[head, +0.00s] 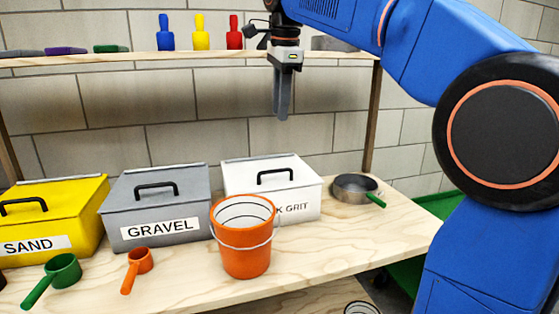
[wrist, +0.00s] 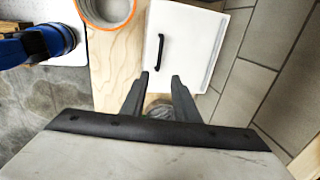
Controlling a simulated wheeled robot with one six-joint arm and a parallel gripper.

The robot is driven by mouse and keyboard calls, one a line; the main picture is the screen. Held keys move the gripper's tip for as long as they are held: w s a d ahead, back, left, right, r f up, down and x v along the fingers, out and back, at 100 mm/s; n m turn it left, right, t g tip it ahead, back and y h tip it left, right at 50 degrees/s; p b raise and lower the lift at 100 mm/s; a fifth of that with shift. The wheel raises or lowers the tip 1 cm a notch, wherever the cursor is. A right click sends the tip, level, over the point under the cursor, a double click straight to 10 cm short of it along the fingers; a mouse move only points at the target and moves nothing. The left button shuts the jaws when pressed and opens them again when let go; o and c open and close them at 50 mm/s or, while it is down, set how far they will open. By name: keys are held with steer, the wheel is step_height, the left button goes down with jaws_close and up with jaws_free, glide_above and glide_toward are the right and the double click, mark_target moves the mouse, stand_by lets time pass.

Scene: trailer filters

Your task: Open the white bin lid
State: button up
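The white bin (head: 300,203) stands on the workbench with its lid (head: 254,174) shut. A black handle (head: 275,177) is on the lid. The bin's label is partly hidden by the orange bucket and ends in "K GRIT". In the wrist view the white lid (wrist: 190,60) and its handle (wrist: 160,52) lie ahead of the fingertips. My gripper (head: 282,115) hangs pointing down, above the white bin and apart from it. In the wrist view my gripper (wrist: 162,78) has its two fingers spread with nothing between them.
An orange bucket (head: 245,258) stands in front of the white bin. A grey GRAVEL bin (head: 130,205) and yellow SAND bin (head: 75,200) are left.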

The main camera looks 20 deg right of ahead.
glide_above(277, 183)
step_height(277, 183, down, 17)
steer(key=shift+r, duration=0.15)
steer(key=shift+c, duration=0.7)
jaws_close()
